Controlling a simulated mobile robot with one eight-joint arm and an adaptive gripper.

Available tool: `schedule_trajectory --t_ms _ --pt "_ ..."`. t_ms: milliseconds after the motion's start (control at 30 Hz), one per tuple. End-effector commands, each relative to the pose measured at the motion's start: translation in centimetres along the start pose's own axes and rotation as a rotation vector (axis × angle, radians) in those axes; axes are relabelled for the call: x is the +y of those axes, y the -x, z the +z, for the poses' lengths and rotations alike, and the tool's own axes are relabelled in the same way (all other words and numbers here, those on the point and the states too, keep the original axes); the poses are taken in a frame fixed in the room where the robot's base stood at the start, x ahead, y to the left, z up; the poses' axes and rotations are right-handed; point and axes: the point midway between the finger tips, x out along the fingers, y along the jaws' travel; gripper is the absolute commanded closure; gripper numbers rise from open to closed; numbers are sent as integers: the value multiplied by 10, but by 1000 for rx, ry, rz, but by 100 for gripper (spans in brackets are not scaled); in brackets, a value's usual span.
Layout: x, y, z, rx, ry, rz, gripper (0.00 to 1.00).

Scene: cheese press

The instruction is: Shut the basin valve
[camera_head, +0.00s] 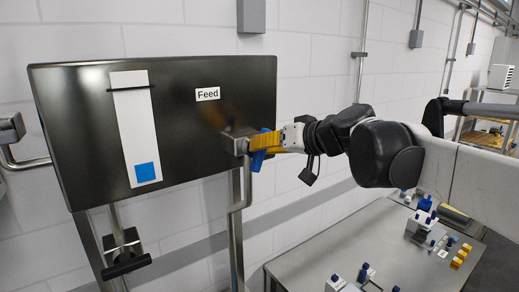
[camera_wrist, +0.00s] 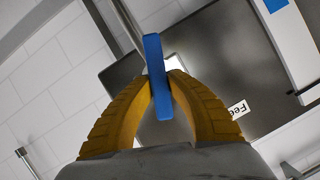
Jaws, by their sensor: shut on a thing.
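A blue valve lever (camera_head: 258,161) sits on a small grey metal valve body (camera_head: 236,139) at the right edge of a dark panel (camera_head: 200,140). My gripper (camera_head: 258,145) comes in from the right, its yellow fingers shut on the lever. In the wrist view, the two yellow fingertips (camera_wrist: 160,82) press on both sides of the blue lever (camera_wrist: 155,58), which stands nearly upright in that picture. The fingers hide part of the lever and valve body. I cannot tell for sure whether this is the basin valve.
The panel bears a "Feed" label (camera_head: 207,94) and a white strip (camera_head: 132,120) with a blue square (camera_head: 145,172). A metal pipe (camera_head: 236,225) runs down below the valve. A grey table (camera_head: 330,245) with small blue, white and yellow items stands lower right.

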Motion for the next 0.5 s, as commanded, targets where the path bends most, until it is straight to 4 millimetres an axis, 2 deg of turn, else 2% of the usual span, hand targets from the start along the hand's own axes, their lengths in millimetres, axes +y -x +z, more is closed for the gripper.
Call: schedule_trajectory --t_ms 500 --pt "7 -1 3 1 -453 -187 100"
